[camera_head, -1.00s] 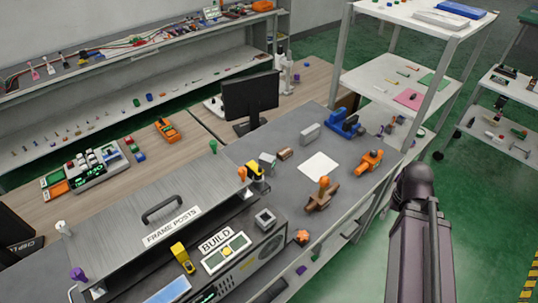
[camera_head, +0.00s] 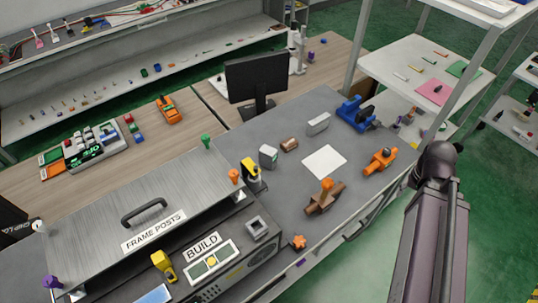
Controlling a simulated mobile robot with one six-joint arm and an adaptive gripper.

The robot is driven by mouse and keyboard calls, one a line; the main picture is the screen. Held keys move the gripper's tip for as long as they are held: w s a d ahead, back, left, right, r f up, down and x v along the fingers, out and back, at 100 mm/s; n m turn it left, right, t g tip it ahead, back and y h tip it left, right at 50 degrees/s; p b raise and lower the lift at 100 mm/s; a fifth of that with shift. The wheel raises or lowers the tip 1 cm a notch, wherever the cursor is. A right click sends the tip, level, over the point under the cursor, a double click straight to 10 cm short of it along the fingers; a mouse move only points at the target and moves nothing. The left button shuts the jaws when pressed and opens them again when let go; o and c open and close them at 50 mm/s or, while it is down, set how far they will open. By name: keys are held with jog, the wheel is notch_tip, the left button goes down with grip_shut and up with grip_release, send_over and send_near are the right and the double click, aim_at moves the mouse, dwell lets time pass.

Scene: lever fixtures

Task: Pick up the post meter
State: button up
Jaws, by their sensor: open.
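No object is clearly marked as the post meter, and I cannot tell which one it is. A yellow handheld device (camera_head: 163,265) lies on the dark unit in front of the panel labelled FRAME POSTS (camera_head: 145,205). A yellow and black device (camera_head: 250,170) stands at that panel's right end. Coloured posts stand at the panel's corners: green (camera_head: 206,141), orange (camera_head: 234,176), purple (camera_head: 51,282) and white (camera_head: 39,227). Only a dark link of my arm (camera_head: 432,235) shows at the right, beside the bench. My gripper is not in view.
The grey bench (camera_head: 290,215) also carries a monitor (camera_head: 257,77), a white sheet (camera_head: 324,162), a blue vise (camera_head: 356,113), an orange tool (camera_head: 381,160) and a brown clamp-like piece (camera_head: 324,197). A shelf rack (camera_head: 425,70) stands behind right. Green floor (camera_head: 500,220) is open at right.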

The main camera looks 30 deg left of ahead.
jog(key=o, duration=0.6)
jog(key=shift+w+a, duration=0.1)
jog(key=shift+c, duration=0.2)
notch_tip(320, 180, up, 2)
jog(key=r+n+p, duration=0.1)
jog(key=n+p, duration=0.2)
jog(key=n, duration=1.4)
send_over(267, 149)
jog(key=shift+f, duration=0.25)
jog(key=shift+f+b, duration=0.15)
jog(key=shift+b, duration=0.25)
notch_tip(267, 149, down, 8)
jog(key=b, duration=0.8)
jog(key=shift+f, duration=0.2)
